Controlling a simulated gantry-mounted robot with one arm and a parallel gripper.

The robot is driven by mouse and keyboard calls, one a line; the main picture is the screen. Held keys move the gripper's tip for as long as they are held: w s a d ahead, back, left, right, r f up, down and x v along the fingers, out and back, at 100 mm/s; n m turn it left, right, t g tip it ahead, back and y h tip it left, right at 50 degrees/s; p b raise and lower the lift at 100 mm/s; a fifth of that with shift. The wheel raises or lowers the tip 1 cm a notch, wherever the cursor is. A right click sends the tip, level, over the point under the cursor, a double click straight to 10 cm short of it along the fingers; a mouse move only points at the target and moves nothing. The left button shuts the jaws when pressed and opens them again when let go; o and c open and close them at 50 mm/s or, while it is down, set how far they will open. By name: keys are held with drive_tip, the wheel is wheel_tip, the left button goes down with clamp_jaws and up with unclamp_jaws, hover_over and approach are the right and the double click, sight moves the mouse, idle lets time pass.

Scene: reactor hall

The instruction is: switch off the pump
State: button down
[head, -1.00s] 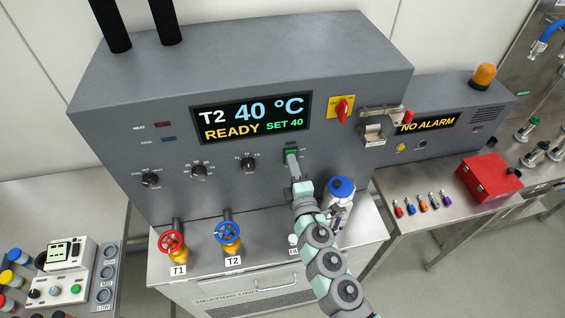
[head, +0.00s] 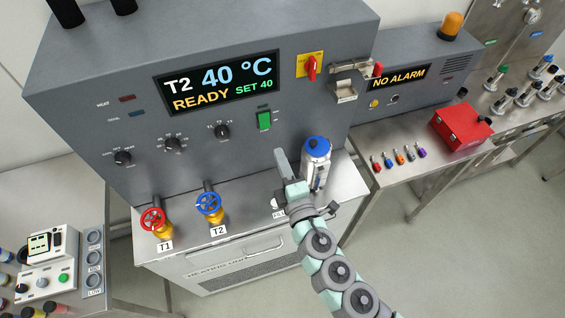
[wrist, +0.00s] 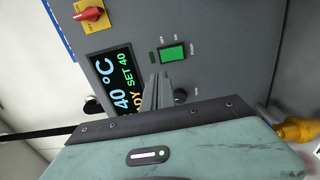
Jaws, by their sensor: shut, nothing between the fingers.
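The pump switch (head: 264,120) is a green rocker on the grey front panel of the heating unit, below and right of the display. In the wrist view the green switch (wrist: 173,53) shows unobstructed, with small OFF, ON and PUMP labels beside it. I cannot tell for sure which way it is tipped. My gripper (head: 281,154) is shut and empty, in front of the panel below the switch and apart from it. Its closed fingers also show in the wrist view (wrist: 157,82), pointing toward the panel.
The display (head: 219,83) reads T2 40 °C, READY, SET 40. A red rotary switch (head: 311,66) on a yellow plate sits above right. A blue-capped silver bottle (head: 316,165) stands just right of my gripper. Red (head: 153,219) and blue (head: 209,204) valve wheels are lower left.

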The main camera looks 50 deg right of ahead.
drive_tip(key=shift+s+a, duration=0.4)
drive_tip(key=shift+s, duration=0.15)
drive_tip(key=shift+w+a+r, duration=0.1)
